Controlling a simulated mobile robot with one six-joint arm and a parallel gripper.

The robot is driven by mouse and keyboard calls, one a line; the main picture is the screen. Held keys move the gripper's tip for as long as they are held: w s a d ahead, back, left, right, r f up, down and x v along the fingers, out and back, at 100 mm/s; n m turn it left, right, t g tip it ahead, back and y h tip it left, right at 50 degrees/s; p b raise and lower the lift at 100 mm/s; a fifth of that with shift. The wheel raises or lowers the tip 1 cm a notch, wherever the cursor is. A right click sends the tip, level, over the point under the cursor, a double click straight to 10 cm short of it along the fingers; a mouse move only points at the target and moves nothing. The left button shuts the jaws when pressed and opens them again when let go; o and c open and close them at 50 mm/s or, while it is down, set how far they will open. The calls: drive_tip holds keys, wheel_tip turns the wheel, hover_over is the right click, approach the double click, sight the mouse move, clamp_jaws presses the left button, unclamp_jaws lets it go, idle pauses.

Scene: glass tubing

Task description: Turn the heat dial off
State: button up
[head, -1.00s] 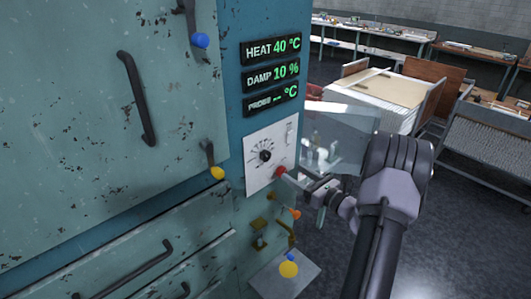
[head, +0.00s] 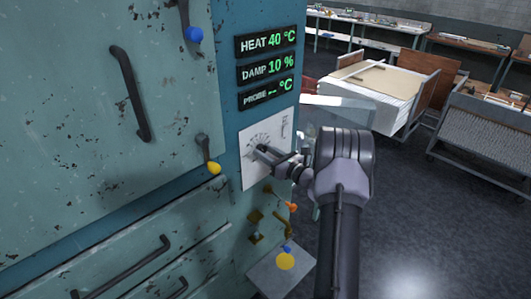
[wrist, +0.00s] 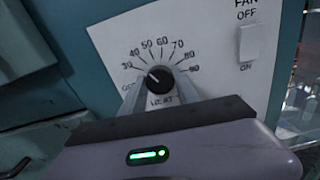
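The heat dial (wrist: 160,76) is a round black knob on a white panel (head: 252,172) with a printed scale from OFF at the lower left through 30 to 90. Its white mark points to the upper left, near 40. The heat display (head: 266,41) reads 40 °C.
A fan switch (wrist: 250,43) is at the panel's upper right. A lever with a yellow knob (head: 214,168) is left of the panel.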

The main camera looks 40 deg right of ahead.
clamp_jaws()
drive_tip(key=shift+b, duration=0.4)
drive_tip(key=n+b, duration=1.2)
drive_tip(key=b, duration=0.9)
drive_tip(key=shift+f+n, duration=0.15)
drive_tip(key=shift+n, duration=0.25)
drive_tip(key=shift+b, duration=0.35)
drive_tip(key=o, duration=0.7)
unclamp_jaws()
